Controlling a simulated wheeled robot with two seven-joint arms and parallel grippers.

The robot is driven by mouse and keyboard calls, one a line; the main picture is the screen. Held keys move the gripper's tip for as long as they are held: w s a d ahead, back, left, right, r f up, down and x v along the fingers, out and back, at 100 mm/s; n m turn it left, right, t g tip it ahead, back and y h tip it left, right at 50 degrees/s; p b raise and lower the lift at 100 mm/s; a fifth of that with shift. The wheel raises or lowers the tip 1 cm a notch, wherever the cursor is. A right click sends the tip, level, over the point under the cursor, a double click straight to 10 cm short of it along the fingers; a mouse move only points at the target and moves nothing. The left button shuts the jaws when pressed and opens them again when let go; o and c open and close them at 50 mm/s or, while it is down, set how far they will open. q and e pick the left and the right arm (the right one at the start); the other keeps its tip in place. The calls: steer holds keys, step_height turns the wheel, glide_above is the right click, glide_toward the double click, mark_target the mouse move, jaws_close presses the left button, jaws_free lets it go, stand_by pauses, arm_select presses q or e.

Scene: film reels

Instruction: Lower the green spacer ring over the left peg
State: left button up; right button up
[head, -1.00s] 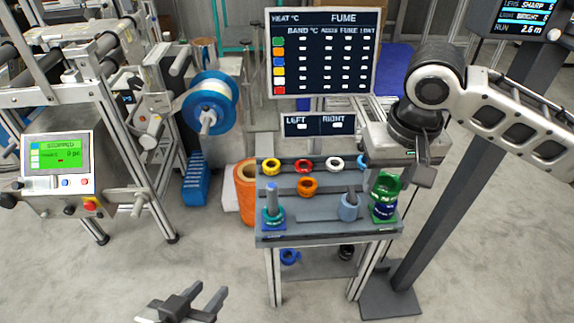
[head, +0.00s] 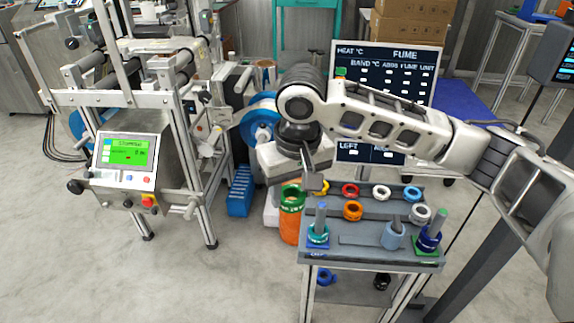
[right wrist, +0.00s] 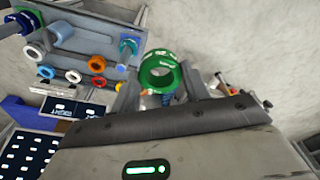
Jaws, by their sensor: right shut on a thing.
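The green spacer ring (head: 291,204) is in my right gripper (head: 303,190), held in the air just left of the left peg (head: 321,213) in the head view. That peg stands upright on a blue base with a teal ring (head: 318,236) around it. In the right wrist view the green ring (right wrist: 147,76) is between the fingers, and the peg with the teal ring (right wrist: 128,46) is beside it, apart. The gripper hides part of the ring in the head view. My left gripper is out of view.
The right peg (head: 439,221) carries a dark blue ring (head: 427,240). Loose yellow, red (head: 350,189), white (head: 381,192) and orange (head: 353,211) rings lie behind on the grey stand (head: 350,255). A blue-grey peg holder (head: 393,237) stands between the pegs.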

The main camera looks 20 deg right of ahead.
mark_target(288, 186)
steer(key=w+r+p, duration=0.2)
steer(key=p, duration=0.1)
steer(key=shift+w+d, duration=0.15)
steer(key=shift+n, duration=0.3)
steer(key=w+d+f+p, duration=0.1)
steer(key=d+f+p, duration=0.1)
steer(key=d+p, duration=0.1)
steer(key=d+f+p, duration=0.2)
steer(key=d+p, duration=0.1)
steer(key=p, duration=0.2)
steer(key=w+d+f+p, duration=0.1)
steer(key=d+f+p, duration=0.1)
steer(key=d+p, duration=0.2)
steer(key=shift+w, duration=0.3)
step_height(288, 186, down, 4)
steer(key=b, duration=0.4)
steer(key=shift+r, duration=0.2)
steer(key=shift+f+b, duration=0.5)
steer(key=shift+b, duration=0.4)
arm_select(q)
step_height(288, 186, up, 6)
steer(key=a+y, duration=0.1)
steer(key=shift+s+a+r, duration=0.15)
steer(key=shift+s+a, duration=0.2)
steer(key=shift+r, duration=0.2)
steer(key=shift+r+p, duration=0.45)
steer(key=shift+p, duration=0.15)
